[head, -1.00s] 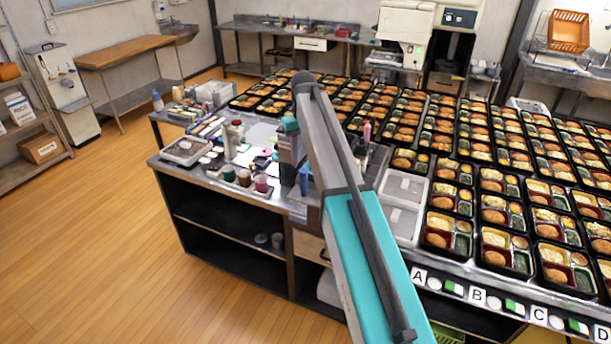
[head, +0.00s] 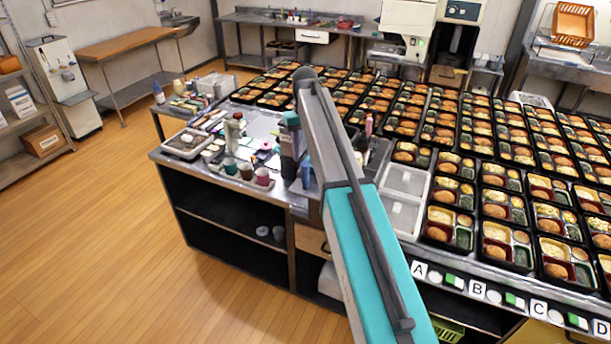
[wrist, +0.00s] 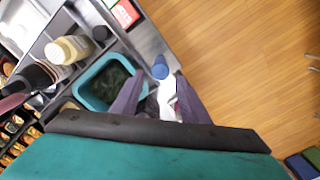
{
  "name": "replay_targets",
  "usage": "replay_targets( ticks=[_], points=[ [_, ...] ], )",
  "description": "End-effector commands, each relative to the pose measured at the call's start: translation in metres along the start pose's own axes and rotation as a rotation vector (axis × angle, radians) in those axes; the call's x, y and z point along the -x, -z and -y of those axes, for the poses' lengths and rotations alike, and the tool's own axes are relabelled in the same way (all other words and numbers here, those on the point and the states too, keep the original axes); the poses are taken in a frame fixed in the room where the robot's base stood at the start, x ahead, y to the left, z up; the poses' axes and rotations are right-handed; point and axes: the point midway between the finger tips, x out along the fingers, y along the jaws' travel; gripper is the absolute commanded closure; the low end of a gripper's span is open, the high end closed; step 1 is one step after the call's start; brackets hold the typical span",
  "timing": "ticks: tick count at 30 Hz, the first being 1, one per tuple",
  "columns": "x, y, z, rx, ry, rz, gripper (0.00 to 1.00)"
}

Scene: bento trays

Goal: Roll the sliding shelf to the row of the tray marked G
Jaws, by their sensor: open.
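Label plates A (head: 418,270), B (head: 477,290), C (head: 538,308) and D (head: 601,327) line the front edge of the counter in the head view. No G mark shows, and I cannot pick out the sliding shelf. Black bento trays (head: 437,238) with food stand in rows behind the labels. My arm reaches across the counter in the head view, with my gripper hidden there. In the wrist view my gripper (wrist: 161,78) is open. A white bottle with a blue cap (wrist: 161,71) shows between its fingers, below them; no grip on it is visible.
Cups (head: 262,177), bottles and a shallow tray (head: 186,146) crowd the counter's left end. A teal bin (wrist: 110,83) lies beside my fingers in the wrist view. Open wooden floor (head: 110,235) is at the left. A wooden table (head: 132,40) stands by the wall.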

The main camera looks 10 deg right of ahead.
Motion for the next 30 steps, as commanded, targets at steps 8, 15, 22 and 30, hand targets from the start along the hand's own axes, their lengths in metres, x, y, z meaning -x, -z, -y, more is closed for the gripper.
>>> replay_targets(
  ticks=[8, 15, 22, 30],
  points=[
    [-0.041, -0.001, -0.001, -0.001, 0.000, 0.002, 0.59],
    [-0.075, -0.001, -0.001, -0.001, 0.000, 0.001, 0.59],
    [-0.098, -0.001, -0.002, -0.002, 0.000, 0.001, 0.59],
    [-0.104, -0.001, -0.002, -0.003, 0.000, 0.000, 0.59]
  ],
)
